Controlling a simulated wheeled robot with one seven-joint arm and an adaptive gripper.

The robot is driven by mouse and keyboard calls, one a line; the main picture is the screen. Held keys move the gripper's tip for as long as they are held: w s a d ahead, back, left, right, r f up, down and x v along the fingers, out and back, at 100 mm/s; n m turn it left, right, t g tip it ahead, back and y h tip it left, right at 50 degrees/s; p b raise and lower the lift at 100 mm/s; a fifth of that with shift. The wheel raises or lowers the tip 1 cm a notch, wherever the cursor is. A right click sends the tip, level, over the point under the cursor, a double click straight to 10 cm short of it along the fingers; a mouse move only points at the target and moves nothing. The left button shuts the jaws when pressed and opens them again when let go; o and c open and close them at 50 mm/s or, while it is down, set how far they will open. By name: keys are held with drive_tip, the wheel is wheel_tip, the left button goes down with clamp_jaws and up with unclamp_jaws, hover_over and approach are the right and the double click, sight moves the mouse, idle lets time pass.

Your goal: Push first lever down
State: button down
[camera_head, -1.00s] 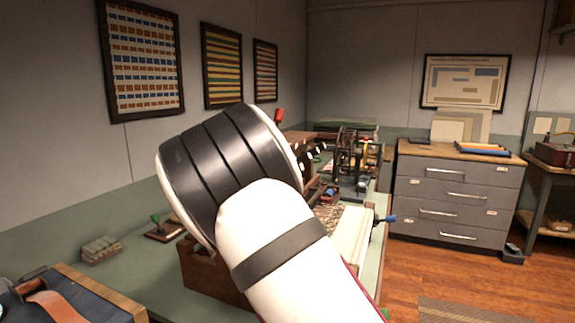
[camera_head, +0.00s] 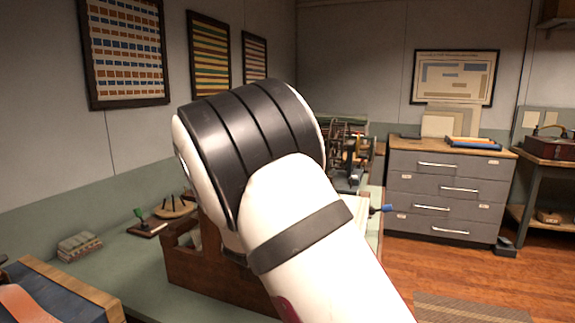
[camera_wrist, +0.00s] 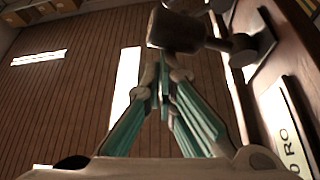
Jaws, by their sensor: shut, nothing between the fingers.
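In the wrist view, my gripper (camera_wrist: 163,85) has its teal fingers brought together with nothing between them. Just beyond the fingertips is a dark, rounded lever knob (camera_wrist: 178,31). Its short shaft (camera_wrist: 218,44) runs right to a mount on a dark wooden panel (camera_wrist: 285,55). The fingertips overlap the knob's lower edge in the picture; I cannot tell whether they touch it. In the head view my arm hides my gripper and that lever. A blue-ended handle (camera_head: 382,208) sticks out to the right of the bench machine.
A wooden frame (camera_head: 190,270) stands on the green bench (camera_head: 140,280) behind my arm. A small green-knobbed piece (camera_head: 140,215) and a stack of blocks (camera_head: 78,246) lie to the left. A grey drawer cabinet (camera_head: 440,190) stands at the back right. Wooden floor shows at right.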

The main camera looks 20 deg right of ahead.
drive_tip(key=shift+f, duration=0.35)
idle(0.5)
